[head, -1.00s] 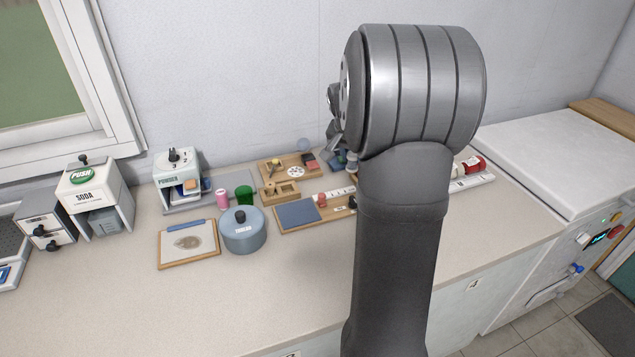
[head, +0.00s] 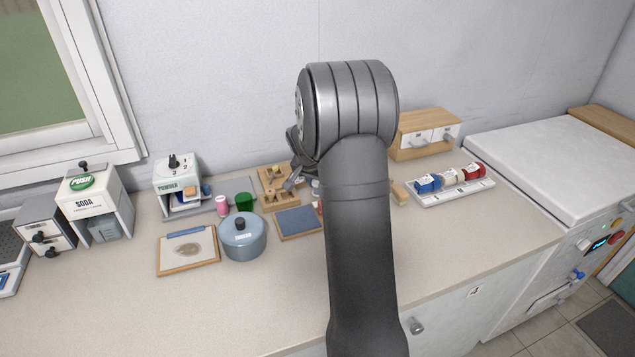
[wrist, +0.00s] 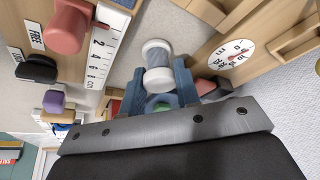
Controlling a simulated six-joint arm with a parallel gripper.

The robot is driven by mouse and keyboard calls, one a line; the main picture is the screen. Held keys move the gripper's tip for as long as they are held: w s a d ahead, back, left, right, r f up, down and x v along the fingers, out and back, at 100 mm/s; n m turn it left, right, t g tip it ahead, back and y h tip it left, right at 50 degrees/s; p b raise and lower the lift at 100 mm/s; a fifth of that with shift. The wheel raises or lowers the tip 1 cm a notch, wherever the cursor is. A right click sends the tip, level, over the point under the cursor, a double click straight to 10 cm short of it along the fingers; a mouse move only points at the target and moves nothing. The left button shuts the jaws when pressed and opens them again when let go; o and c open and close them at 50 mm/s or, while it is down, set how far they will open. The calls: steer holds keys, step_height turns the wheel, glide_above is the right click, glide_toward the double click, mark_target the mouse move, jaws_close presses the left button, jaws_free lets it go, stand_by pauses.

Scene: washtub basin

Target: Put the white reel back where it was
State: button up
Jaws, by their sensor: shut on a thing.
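In the wrist view, the white reel (wrist: 157,49), with white round ends and a grey-blue middle, sits between the blue fingers of my gripper (wrist: 160,80). My gripper is shut on it. The reel is tilted to the camera, and its near end is partly hidden by the fingers. A board with a white dial (wrist: 231,53) lies to its right and a ruler scale (wrist: 102,42) to its left. In the head view my arm hides most of the gripper area, so its height above the counter cannot be told.
A red knob (wrist: 67,26), black knob (wrist: 36,68) and purple block (wrist: 53,101) lie left in the wrist view. In the head view, a blue pot (head: 242,243) and framed tray (head: 188,264) stand left; a white rack (head: 480,190) stands right. The front counter is clear.

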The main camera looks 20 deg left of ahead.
steer(key=o, duration=1)
steer(key=shift+f, duration=0.1)
steer(key=shift+o, duration=0.2)
steer(key=shift+s+r, duration=0.15)
steer(key=shift+r, duration=0.45)
steer(key=v, duration=1.1)
steer(key=shift+s, duration=0.1)
